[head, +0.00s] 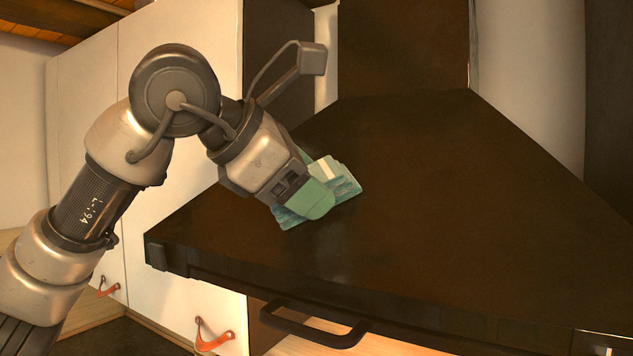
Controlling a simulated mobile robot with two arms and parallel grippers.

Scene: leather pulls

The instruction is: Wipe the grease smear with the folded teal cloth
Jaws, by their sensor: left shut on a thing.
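The folded teal cloth (347,181) is at the left part of the dark sloped hood (450,200). My left gripper (318,200) is shut on the cloth, with folds showing on both sides of its green fingers. The cloth appears to lie against the hood's sloped face, though the fingers hide part of it and I cannot tell how firmly it touches. I cannot clearly make out a grease smear on the dark surface. My right gripper is not in view.
White cabinets (185,100) with leather pulls (213,335) stand at the left. A dark bar handle (312,327) sticks out below the hood's front edge. The hood face to the right of the cloth is clear.

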